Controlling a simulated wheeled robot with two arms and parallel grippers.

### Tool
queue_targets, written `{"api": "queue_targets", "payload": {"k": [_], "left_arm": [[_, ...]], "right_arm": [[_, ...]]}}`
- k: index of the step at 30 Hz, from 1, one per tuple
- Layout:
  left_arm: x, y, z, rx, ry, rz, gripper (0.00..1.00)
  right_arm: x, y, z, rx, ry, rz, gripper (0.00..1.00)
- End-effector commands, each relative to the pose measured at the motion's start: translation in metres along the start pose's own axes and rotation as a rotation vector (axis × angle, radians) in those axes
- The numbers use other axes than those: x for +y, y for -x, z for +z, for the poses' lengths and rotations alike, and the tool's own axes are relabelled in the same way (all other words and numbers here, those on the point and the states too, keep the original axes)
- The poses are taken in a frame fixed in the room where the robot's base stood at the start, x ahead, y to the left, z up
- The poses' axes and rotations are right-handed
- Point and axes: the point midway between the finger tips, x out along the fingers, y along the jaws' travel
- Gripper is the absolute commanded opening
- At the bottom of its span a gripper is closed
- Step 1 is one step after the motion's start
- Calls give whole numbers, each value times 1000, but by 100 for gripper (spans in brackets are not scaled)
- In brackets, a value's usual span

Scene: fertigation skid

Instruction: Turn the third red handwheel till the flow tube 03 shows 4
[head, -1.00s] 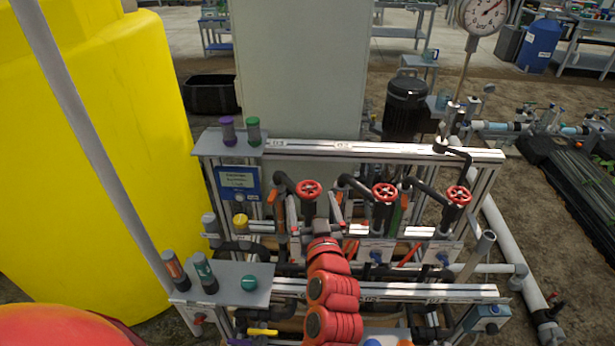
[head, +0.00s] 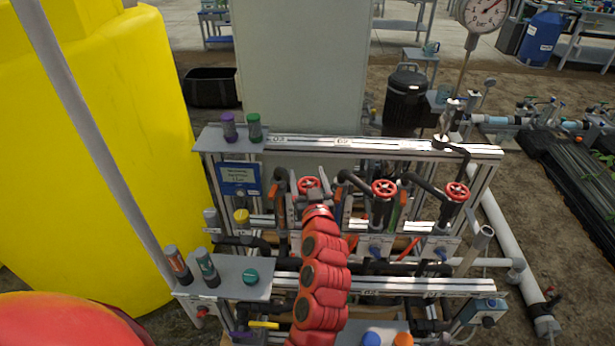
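Three red handwheels stand in a row on the skid: a left one (head: 308,184), a middle one (head: 384,188) and a right one (head: 457,192). The rail label near the left one reads 03 (head: 278,142). My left gripper (head: 307,177), on the red arm from below, is at the left handwheel. Its two grey fingers look apart, one on each side of the wheel; whether they touch the rim I cannot tell. The gripper and wrist hide the wheel's lower part and stem. I cannot make out flow tube 03 or its reading. My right gripper is out of view.
A yellow tank (head: 95,160) stands at the left. A dial gauge (head: 485,12) rises at the top right. Black pipes run close beside the handwheels.

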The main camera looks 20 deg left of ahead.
Motion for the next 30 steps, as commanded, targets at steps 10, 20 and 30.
{"api": "queue_targets", "payload": {"k": [10, 20, 30], "left_arm": [[0, 0, 0, 0, 0, 10, 20], [2, 0, -1, 3, 0, 55, 20], [2, 0, -1, 2, 0, 54, 100]], "right_arm": [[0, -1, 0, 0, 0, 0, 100], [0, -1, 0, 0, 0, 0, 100], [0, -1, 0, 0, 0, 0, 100]]}}
